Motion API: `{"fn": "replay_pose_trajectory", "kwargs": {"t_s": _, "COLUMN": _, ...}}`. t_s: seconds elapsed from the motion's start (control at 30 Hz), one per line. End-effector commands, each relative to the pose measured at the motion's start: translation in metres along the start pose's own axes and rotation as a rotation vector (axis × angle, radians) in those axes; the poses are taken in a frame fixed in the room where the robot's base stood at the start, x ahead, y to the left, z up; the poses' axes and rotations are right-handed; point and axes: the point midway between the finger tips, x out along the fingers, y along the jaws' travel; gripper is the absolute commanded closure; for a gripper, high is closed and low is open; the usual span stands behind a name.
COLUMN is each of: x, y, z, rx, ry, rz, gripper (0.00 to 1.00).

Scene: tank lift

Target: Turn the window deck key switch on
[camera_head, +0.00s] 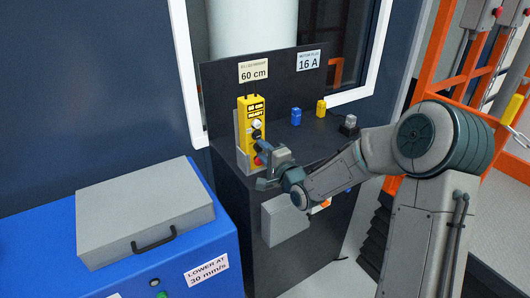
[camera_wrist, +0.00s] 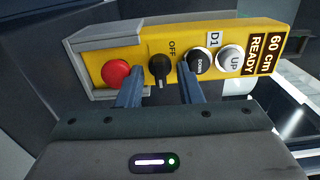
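The yellow control box (camera_head: 244,104) stands upright in a grey holder on the dark deck by the window. In the wrist view the yellow box (camera_wrist: 140,40) carries a black key switch (camera_wrist: 160,70) with "OFF" printed beside it. A red button (camera_wrist: 116,73) is to its left; black DOWN (camera_wrist: 200,61) and white UP (camera_wrist: 231,58) buttons are to its right. My gripper (camera_wrist: 159,72) is open, its two fingers on either side of the switch. Whether they touch it cannot be told. In the head view my gripper (camera_head: 261,168) is at the box's lower part and hides the switch.
A blue plug (camera_head: 296,116), a yellow plug (camera_head: 321,107) and a grey one (camera_head: 349,122) sit further right on the deck. A blue cabinet with a grey lid (camera_head: 145,210) stands at front left. An orange rail (camera_head: 437,75) is at right.

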Motion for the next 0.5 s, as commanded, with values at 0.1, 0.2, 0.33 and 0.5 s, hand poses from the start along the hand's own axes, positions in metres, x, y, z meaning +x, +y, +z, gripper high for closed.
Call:
{"fn": "replay_pose_trajectory", "kwargs": {"t_s": 0.1, "x": -0.004, "y": 0.0, "z": 0.0, "rx": -0.001, "ry": 0.0, "rz": 0.0, "gripper": 0.67}}
{"fn": "replay_pose_trajectory", "kwargs": {"t_s": 0.2, "x": -0.014, "y": 0.0, "z": -0.001, "rx": -0.001, "ry": 0.001, "rz": 0.001, "gripper": 0.67}}
{"fn": "replay_pose_trajectory", "kwargs": {"t_s": 0.33, "x": -0.038, "y": 0.0, "z": -0.001, "rx": -0.001, "ry": 0.002, "rz": 0.002, "gripper": 0.67}}
{"fn": "replay_pose_trajectory", "kwargs": {"t_s": 0.5, "x": -0.079, "y": 0.0, "z": -0.001, "rx": -0.001, "ry": 0.003, "rz": 0.002, "gripper": 0.67}}
